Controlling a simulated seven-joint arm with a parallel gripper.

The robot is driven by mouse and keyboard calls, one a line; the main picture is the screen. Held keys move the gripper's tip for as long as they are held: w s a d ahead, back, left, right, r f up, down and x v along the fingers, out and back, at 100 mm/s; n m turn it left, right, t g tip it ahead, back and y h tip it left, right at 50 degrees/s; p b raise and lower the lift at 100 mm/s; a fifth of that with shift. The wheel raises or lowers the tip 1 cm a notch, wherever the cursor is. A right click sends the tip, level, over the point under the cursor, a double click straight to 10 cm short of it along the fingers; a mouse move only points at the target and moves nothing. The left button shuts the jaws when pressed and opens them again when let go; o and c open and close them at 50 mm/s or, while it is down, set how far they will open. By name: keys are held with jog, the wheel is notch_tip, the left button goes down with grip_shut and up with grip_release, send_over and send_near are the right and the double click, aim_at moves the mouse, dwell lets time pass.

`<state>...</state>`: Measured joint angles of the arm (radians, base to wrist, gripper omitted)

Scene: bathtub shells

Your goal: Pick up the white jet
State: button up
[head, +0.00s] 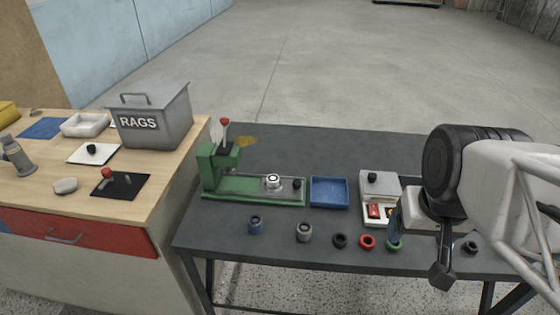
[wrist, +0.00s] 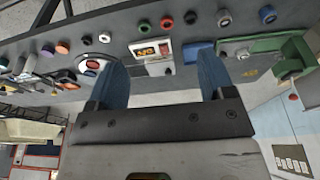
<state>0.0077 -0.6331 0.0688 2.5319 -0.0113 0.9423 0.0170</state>
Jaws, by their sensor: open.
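A white round piece with a dark centre (head: 273,181) sits on the green press (head: 230,187).
Red (head: 366,242) and green (head: 393,244) jets continue the front row to the right. A blue tray (head: 329,192) and a grey box (head: 380,184) stand behind. The wooden bench at left holds a RAGS bin (head: 152,117). The table's back strip is largely clear.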

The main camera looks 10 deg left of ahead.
jog(key=shift+w, duration=0.1)
jog(key=w+a+f+n+g+h, duration=0.1)
jog(key=w+f+n+h, duration=0.1)
jog(key=w+n, duration=0.3)
jog(key=w+a+f+n+h, duration=0.2)
jog(key=w, duration=0.5)
jog(key=n+t+h, duration=0.4)
jog(key=n+t, duration=0.5)
jog(key=n, duration=1.3)
send_near(270, 180)
jog(key=shift+x, duration=0.9)
jog(key=shift+w+a, duration=0.1)
jog(key=shift+a, duration=0.05)
jog(key=shift+f+m, duration=0.1)
jog(key=shift+m, duration=0.2)
jog(key=shift+x, duration=1.3)
